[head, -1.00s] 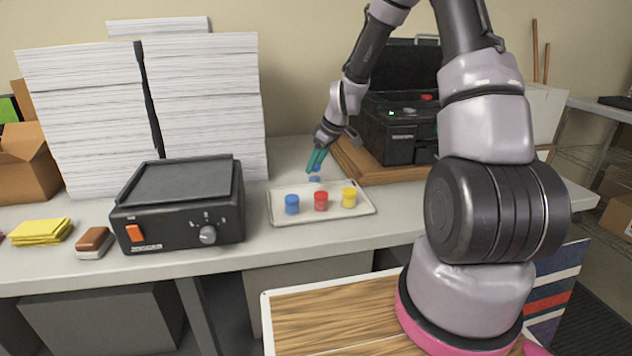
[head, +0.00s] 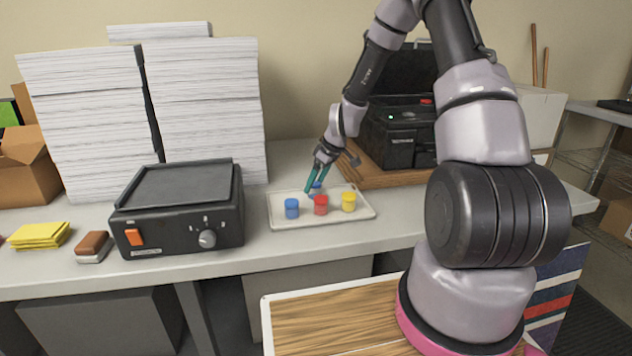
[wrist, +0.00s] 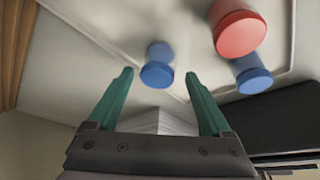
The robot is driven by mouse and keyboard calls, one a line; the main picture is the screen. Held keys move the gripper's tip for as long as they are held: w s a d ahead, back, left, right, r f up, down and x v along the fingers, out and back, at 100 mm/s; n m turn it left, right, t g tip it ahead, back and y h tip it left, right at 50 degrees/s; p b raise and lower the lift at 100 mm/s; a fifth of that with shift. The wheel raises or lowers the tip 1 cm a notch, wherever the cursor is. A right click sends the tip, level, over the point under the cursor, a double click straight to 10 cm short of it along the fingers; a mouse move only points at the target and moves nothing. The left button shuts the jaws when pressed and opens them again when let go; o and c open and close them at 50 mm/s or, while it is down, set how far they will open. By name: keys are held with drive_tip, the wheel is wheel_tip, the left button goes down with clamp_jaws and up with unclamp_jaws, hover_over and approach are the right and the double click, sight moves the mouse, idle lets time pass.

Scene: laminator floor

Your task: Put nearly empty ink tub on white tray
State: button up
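A small blue ink tub (head: 316,186) stands at the far edge of the white tray (head: 350,217), partly hidden by my fingers. I cannot tell whether it touches the tray's rim. My gripper (head: 314,191) reaches down over it with teal fingers. In the wrist view, the gripper (wrist: 159,73) is open, and the blue tub (wrist: 157,74) shows between the fingertips with a gap on each side. On the tray stand another blue tub (head: 292,208), a red tub (head: 321,205) and a yellow tub (head: 348,201). How full any tub is cannot be seen.
A black laminator-like machine (head: 180,210) stands left of the tray, with tall paper stacks (head: 205,110) behind. A black open case (head: 398,140) on a wooden board (head: 365,172) stands at the back right. Bare table lies in front of the tray.

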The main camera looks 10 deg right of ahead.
drive_tip(key=shift+r, duration=0.1)
drive_tip(key=s+d+r+m+t+h, duration=0.1)
drive_tip(key=s+r+m, duration=0.1)
drive_tip(key=s+r, duration=0.5)
drive_tip(key=s+d+r+m, duration=0.2)
drive_tip(key=s+r, duration=0.1)
drive_tip(key=r, duration=0.9)
drive_tip(key=s+d+r+m+t+h, duration=0.1)
drive_tip(key=s+r+m, duration=0.1)
drive_tip(key=s+r, duration=0.5)
drive_tip(key=s+d+r+m+t, duration=0.1)
drive_tip(key=s+r+m, duration=0.6)
drive_tip(key=s, duration=0.6)
wheel_tip(320, 180, up, 3)
drive_tip(key=shift+s+d+f+t+y, duration=0.1)
drive_tip(key=shift+s+d+t+y, duration=0.2)
drive_tip(key=shift+t, duration=0.1)
